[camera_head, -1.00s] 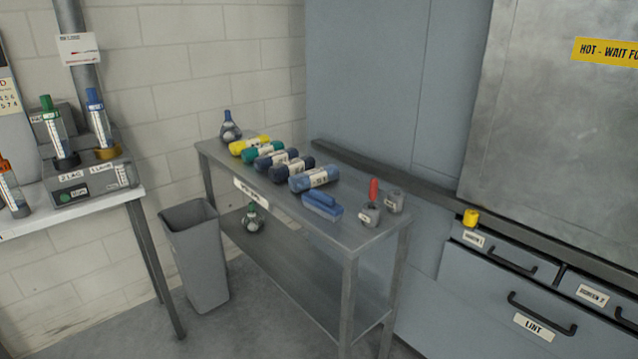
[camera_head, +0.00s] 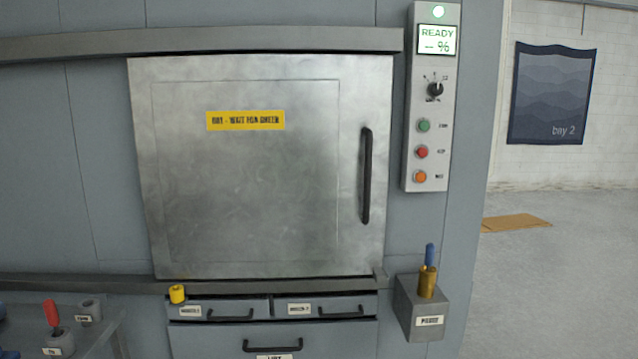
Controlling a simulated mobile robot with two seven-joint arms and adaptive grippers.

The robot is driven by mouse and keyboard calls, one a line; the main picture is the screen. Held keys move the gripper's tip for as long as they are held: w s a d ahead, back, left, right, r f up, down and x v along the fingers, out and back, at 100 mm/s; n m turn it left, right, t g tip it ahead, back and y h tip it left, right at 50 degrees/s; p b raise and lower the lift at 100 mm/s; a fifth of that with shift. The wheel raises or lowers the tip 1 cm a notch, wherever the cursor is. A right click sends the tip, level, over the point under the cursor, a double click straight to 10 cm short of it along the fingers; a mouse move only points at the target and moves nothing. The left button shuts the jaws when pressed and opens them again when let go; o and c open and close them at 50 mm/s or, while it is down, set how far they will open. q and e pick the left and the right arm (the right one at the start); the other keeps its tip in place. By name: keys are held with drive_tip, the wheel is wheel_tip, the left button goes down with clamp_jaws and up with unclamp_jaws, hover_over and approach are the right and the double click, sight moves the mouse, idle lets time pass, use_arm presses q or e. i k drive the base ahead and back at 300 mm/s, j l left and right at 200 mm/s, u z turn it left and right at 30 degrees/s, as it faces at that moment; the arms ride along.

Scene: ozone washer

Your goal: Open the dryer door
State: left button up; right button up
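The dryer door (camera_head: 250,190) is a large square metal panel in the middle of the head view. It looks shut. A yellow label (camera_head: 246,121) with black text sits on its upper part. A black vertical handle (camera_head: 366,176) is on the door's right side. Neither of my grippers shows in the view, and nothing touches the handle.
A control panel (camera_head: 430,100) with a lit READY screen and several buttons is right of the door. A grey box (camera_head: 420,310) with a blue-topped item juts out below it. Small drawers (camera_head: 225,310) lie under the door. Open floor (camera_head: 550,260) is at right.

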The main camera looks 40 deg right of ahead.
sight(255, 165)
drive_tip(key=z, duration=1.05)
